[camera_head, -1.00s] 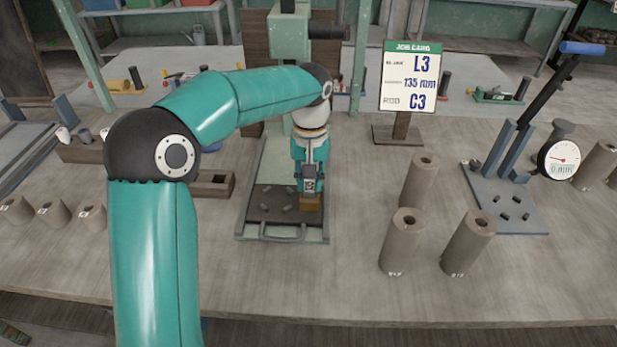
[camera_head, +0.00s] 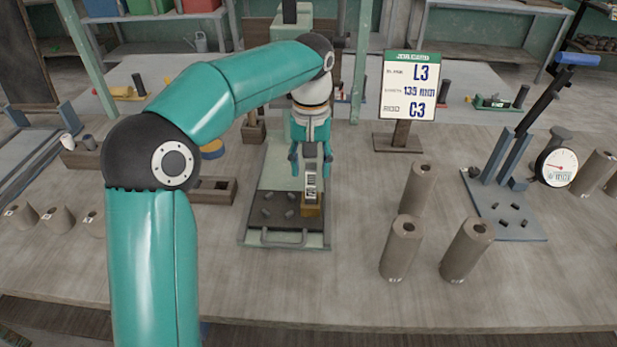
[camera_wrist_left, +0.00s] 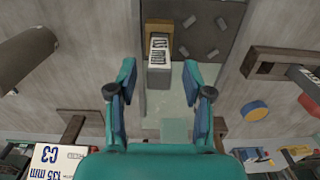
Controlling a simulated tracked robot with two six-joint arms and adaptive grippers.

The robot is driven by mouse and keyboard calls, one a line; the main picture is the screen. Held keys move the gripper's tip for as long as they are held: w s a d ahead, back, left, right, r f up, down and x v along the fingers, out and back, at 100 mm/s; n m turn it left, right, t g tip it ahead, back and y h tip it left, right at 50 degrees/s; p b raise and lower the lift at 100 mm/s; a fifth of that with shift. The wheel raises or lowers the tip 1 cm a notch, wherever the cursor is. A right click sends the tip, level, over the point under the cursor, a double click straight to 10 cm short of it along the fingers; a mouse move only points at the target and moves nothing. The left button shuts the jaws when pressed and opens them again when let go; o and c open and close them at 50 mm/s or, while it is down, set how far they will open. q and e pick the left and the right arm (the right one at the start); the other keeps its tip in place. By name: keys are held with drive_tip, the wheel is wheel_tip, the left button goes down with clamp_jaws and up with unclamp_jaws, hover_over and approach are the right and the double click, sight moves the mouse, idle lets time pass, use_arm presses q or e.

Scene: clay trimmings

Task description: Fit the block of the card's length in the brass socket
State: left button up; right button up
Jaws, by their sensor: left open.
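A grey block (camera_head: 311,184) with a white printed label stands upright in the brass socket (camera_head: 312,211) on the green machine's bed. The block (camera_wrist_left: 159,72) and the socket (camera_wrist_left: 154,25) also show in the left wrist view. My left gripper (camera_head: 310,165) is open, its fingers apart on either side of the block's upper part and not touching it. Both fingers also show spread in the left wrist view (camera_wrist_left: 160,92). The job card (camera_head: 409,85) reads L3, 135 mm and C3. My right gripper is in neither view.
Three brown cylinders with holes (camera_head: 402,250) stand right of the machine bed (camera_head: 285,240). A blue-grey press with a dial gauge (camera_head: 556,168) is farther right. A dark wooden tray (camera_head: 215,190) lies left of the bed. The front table strip is clear.

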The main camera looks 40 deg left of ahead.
use_arm(q)
wheel_tip(320, 180, up, 6)
drive_tip(key=shift+p, duration=0.55)
